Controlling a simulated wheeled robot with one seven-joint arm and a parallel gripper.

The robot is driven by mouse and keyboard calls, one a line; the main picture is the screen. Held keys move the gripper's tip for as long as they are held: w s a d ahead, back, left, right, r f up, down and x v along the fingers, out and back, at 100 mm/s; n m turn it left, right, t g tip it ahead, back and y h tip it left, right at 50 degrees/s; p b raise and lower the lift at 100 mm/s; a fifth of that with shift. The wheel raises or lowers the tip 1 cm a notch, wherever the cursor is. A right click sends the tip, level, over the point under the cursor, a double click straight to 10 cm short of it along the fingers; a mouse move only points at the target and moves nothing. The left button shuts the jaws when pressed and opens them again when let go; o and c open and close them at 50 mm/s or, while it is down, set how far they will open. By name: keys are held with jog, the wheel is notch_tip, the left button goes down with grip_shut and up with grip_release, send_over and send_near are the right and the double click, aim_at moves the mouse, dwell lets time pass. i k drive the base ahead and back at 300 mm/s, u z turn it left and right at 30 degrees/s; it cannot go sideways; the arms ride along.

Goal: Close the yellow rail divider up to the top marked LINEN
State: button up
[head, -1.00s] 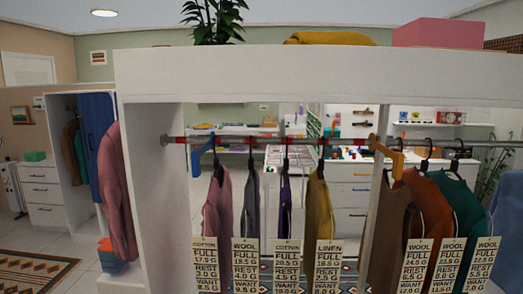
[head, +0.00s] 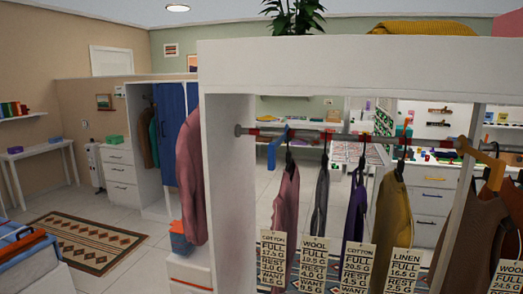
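The yellow rail divider (head: 481,151) hangs on the wardrobe rail (head: 345,138) at the right of the head view. The mustard top (head: 391,218) hangs to its left, with a tag (head: 402,268) reading LINEN. A gap of bare rail lies between that top's hanger and the divider. To the left hang a purple top (head: 355,215) tagged COTTON, a grey top (head: 320,202) tagged WOOL and a pink top (head: 285,203) tagged COTTON. A brown top (head: 470,245) tagged WOOL hangs by the divider, partly cut off. My gripper is not in view.
A blue divider (head: 272,153) hangs at the rail's left end, beside the white side panel (head: 228,200). A white upright (head: 455,225) stands between the LINEN and brown tops. Open floor and a patterned rug (head: 75,240) lie at left.

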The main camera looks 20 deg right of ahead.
aim_at(498, 166)
jog(key=z, duration=2.05)
